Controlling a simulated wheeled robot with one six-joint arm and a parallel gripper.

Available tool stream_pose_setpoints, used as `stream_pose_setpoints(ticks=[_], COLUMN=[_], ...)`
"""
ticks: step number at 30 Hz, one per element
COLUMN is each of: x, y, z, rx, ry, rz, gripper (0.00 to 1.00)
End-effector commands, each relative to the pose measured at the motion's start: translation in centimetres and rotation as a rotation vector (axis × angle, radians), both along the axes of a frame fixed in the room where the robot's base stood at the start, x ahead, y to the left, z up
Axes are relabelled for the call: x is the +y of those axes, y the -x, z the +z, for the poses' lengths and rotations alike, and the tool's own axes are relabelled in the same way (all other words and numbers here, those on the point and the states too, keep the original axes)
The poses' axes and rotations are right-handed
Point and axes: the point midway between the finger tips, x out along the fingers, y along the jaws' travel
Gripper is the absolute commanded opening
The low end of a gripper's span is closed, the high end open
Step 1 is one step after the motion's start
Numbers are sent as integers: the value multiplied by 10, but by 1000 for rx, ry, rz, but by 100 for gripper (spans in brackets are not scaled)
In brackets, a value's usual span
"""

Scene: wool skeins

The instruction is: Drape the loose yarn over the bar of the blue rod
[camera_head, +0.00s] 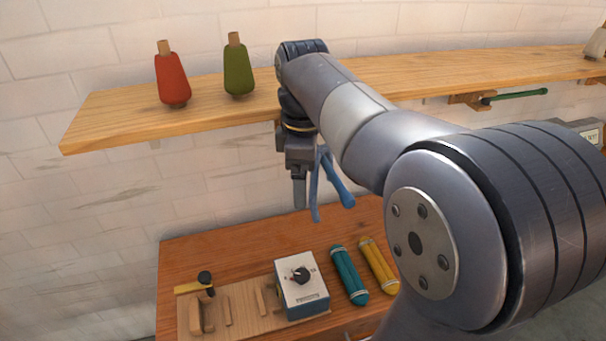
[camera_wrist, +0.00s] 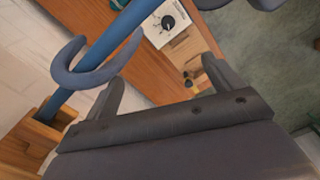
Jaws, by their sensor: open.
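The loose yarn is a slate-blue strand (camera_wrist: 62,70) that lies across the blue rod (camera_wrist: 108,45) in the wrist view, its two ends curving down on either side of the bar. The rod leaves a wooden mount (camera_wrist: 35,138) at the lower left. In the head view, the yarn (camera_head: 315,195) hangs below the shelf and the rod (camera_head: 341,188) slants down to the right; the arm hides its mount. My gripper (camera_wrist: 165,88) is open and empty, its left finger close to the yarn. I cannot tell whether they touch. It also shows beside the yarn in the head view (camera_head: 299,193).
A wooden shelf (camera_head: 120,112) with a red cone (camera_head: 172,80) and a green cone (camera_head: 238,72) runs above. A green rod (camera_head: 518,95) sits further right. The bench below (camera_head: 225,257) holds a dial box (camera_head: 301,298), a teal skein (camera_head: 348,273) and a yellow skein (camera_head: 378,265).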

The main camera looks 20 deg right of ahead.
Motion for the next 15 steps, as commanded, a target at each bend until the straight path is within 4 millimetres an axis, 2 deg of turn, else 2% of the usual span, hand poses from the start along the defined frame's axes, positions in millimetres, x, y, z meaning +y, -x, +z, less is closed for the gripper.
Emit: stream_pose_setpoints(ticks=[1, 4, 15], x=[0, 0, 0], y=[0, 0, 0], z=[11, 18, 18], rx=[0, 0, 0], ry=[0, 0, 0], rz=[0, 0, 0], gripper=[87, 87, 87])
